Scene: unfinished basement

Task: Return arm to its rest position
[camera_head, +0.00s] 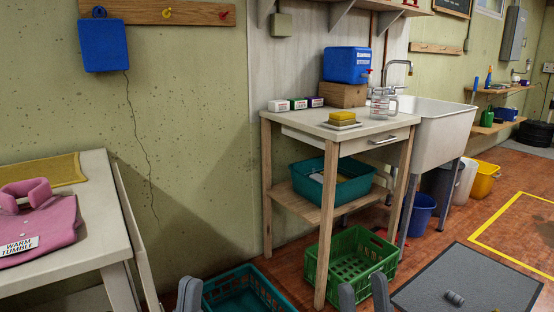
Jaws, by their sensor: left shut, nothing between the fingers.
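My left gripper (190,295) shows at the bottom edge, left of centre, with its fingers together and nothing seen in them. It appears in front of the left side of a teal basket on the floor. My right gripper (364,297) shows at the bottom edge, right of centre, its two grey fingertips apart and nothing seen between them. It appears in front of the green crate's lower right part. Only the fingertips of both grippers show; the arms are out of view below.
A table (75,262) with a pink garment (50,228) stands at left. A teal basket (215,284) and green crate (318,262) are low at centre. A wooden worktable (300,122) adjoins a white sink (445,125). A grey mat (490,280) lies at right.

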